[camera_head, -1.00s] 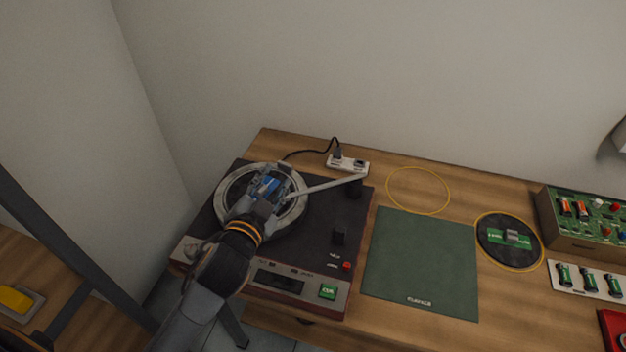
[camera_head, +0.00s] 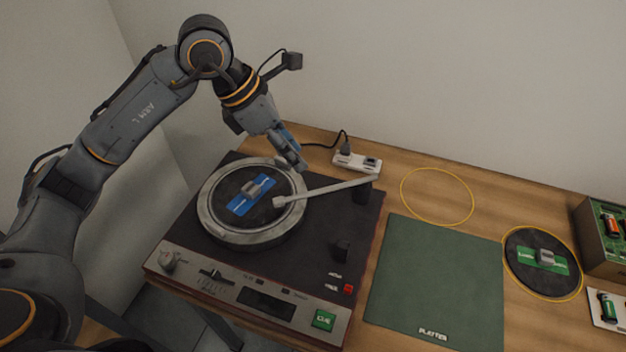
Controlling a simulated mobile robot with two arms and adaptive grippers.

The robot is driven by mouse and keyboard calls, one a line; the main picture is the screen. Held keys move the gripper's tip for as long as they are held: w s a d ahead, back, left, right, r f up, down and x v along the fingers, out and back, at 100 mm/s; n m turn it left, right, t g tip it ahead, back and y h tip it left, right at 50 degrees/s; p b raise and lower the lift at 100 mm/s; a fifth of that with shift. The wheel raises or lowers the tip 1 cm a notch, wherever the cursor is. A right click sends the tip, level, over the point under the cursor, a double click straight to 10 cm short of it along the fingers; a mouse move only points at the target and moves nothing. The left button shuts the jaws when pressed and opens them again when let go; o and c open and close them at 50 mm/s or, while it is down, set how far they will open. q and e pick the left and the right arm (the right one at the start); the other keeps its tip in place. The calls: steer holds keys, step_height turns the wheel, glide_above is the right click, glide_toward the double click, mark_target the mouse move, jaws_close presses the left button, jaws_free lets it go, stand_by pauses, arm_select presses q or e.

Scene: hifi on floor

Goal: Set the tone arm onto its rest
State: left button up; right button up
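The record player (camera_head: 318,225) stands on the wooden table with its silver platter (camera_head: 212,222) at left. A black record with a blue label (camera_head: 250,195) and a grey raised centre lies on the platter. My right gripper is out of view.
A power strip (camera_head: 357,162) with a plug is behind the deck. A green mat (camera_head: 436,275), an empty yellow ring (camera_head: 437,196) and a green-labelled record (camera_head: 541,264) lie to the right.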

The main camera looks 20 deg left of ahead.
arm_select(q)
steer(key=a+y, duration=0.1)
steer(key=a, duration=0.1)
steer(key=p, duration=0.2)
glide_toward(313, 191)
steer(key=x, duration=0.7)
steer(key=shift+d+f, duration=0.15)
steer(key=shift+f, duration=0.25)
steer(key=shift+c, duration=0.2)
jaws_close()
